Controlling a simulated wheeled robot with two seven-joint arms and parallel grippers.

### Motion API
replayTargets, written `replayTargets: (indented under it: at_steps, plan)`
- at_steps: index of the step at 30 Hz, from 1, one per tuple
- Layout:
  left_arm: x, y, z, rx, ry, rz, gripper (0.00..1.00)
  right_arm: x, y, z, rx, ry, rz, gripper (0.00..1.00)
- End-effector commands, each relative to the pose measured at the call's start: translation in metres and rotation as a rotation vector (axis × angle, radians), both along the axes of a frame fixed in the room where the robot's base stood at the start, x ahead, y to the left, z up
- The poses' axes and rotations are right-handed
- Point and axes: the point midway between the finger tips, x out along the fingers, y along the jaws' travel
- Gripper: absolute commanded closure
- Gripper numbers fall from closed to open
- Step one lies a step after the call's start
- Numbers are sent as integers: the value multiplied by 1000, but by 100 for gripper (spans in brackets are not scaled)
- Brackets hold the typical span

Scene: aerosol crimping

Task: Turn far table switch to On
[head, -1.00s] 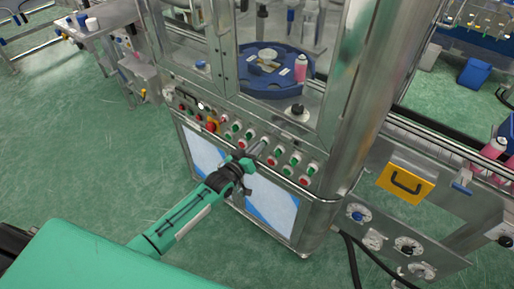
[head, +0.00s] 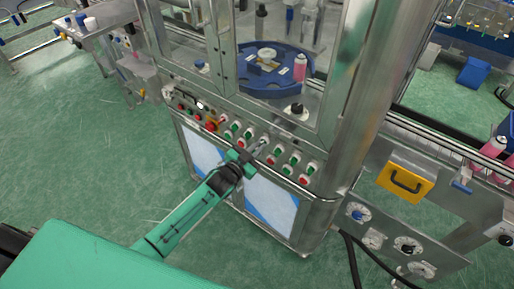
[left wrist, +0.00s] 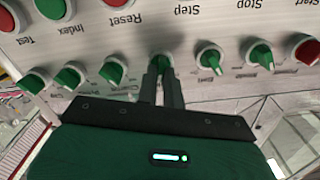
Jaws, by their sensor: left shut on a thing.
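In the left wrist view, which shows the panel upside down, the fingers of my left gripper (left wrist: 163,88) are closed around a green knob switch (left wrist: 161,62) in the row of selector switches. The label of this switch is hidden behind the fingers, so I cannot tell its name. Other green knobs stand on both sides, such as one to the right (left wrist: 210,58) and one to the left (left wrist: 114,71). In the head view, my left gripper (head: 257,149) reaches the front control panel (head: 228,128) of the machine. My right gripper is out of view.
A red knob or button (left wrist: 306,50) is at the right of the row in the wrist view. The machine's glass cabinet holds a blue round table (head: 270,82) with a pink can (head: 300,68). Green floor is open at left.

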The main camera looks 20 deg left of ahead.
Motion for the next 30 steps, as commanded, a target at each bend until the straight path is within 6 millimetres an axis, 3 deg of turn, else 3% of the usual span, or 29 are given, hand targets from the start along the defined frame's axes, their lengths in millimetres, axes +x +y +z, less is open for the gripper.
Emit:
replayTargets:
  at_steps: [12,29,30]
  plan:
    - [0,-1,0,187,-69,0,100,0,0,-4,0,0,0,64]
    - [0,-1,0,216,-79,0,100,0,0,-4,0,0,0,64]
    - [0,-1,0,216,-78,0,88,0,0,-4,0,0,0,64]
